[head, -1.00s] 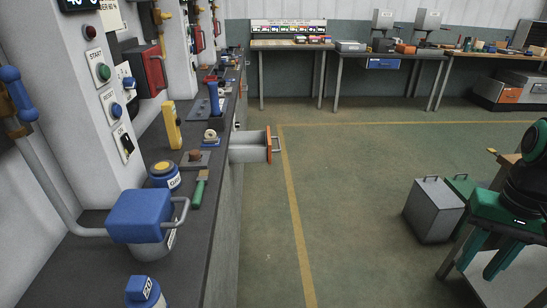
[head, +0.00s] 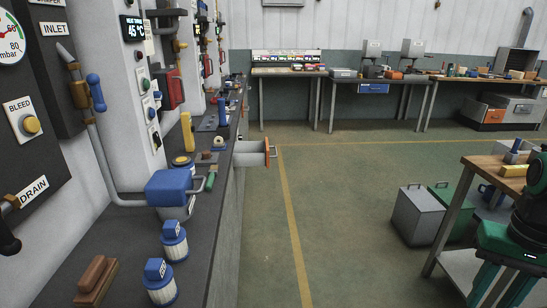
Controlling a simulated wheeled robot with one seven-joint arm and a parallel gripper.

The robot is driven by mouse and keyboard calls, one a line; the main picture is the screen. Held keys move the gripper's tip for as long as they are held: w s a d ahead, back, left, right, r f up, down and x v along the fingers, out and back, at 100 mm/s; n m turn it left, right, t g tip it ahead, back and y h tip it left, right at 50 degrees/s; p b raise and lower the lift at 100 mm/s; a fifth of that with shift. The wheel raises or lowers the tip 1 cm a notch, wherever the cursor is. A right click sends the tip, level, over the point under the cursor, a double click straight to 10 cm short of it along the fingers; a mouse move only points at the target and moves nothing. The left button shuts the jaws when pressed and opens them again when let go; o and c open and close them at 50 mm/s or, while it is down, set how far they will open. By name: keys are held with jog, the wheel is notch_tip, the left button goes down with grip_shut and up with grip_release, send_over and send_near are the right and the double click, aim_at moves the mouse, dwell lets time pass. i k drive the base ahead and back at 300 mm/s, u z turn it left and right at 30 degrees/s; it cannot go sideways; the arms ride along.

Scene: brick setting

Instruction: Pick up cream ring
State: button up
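A small cream ring (head: 218,142) lies on the dark bench top along the left wall, in the middle distance. It is small in the picture, and fine detail cannot be told. My gripper (head: 502,290) is at the lower right, with a green body and two green fingers pointing down. The fingers are apart with nothing seen between them; their tips reach the bottom edge of the picture. It is far from the ring, across the aisle.
A blue-lidded pot (head: 170,187), a yellow block (head: 187,132) and labelled jars (head: 174,242) stand on the bench. An open drawer (head: 250,155) juts into the aisle. A wooden-topped table (head: 482,165) and grey box (head: 416,216) stand right. The middle floor is clear.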

aim_at(217, 145)
jog(key=z, duration=1.15)
jog(key=i, duration=2.25)
jog(key=u, duration=2.25)
jog(key=i, duration=1)
jog(key=z, duration=0.05)
